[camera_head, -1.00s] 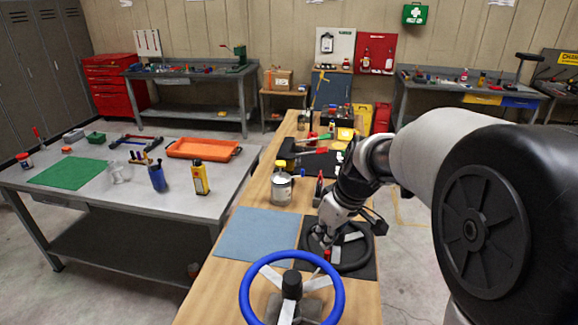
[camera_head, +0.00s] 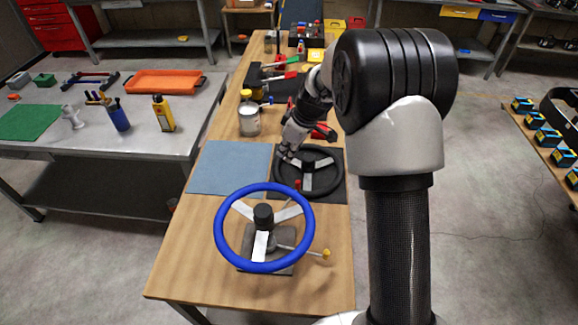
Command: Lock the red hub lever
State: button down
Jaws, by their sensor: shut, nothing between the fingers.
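A blue steering wheel (camera_head: 221,245) sits on a grey stand (camera_head: 248,262) at the near end of the wooden bench. A lever with a yellow knob (camera_head: 326,253) sticks out to the right below its hub. A black steering wheel (camera_head: 337,179) lies on a dark mat behind it. A small red piece (camera_head: 298,184) shows at the black wheel's near side; I cannot tell whether it is a lever. My gripper (camera_head: 283,155) is shut and empty, at the far left part of the black wheel's rim. I cannot tell whether it touches the rim.
A blue mat (camera_head: 230,168) lies bare left of the black wheel. A can (camera_head: 249,120), red-handled tools and a black box stand farther along the bench (camera_head: 180,275). A grey table (camera_head: 190,140) with an orange tray (camera_head: 163,82) is at left.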

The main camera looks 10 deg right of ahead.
jog(key=b+x, duration=0.2)
jog(key=x, duration=0.8)
jog(key=s+d, duration=0.2)
jog(key=shift+s+d+r, duration=0.2)
jog(key=shift+s+d, duration=0.15)
jog(key=shift+d, duration=0.05)
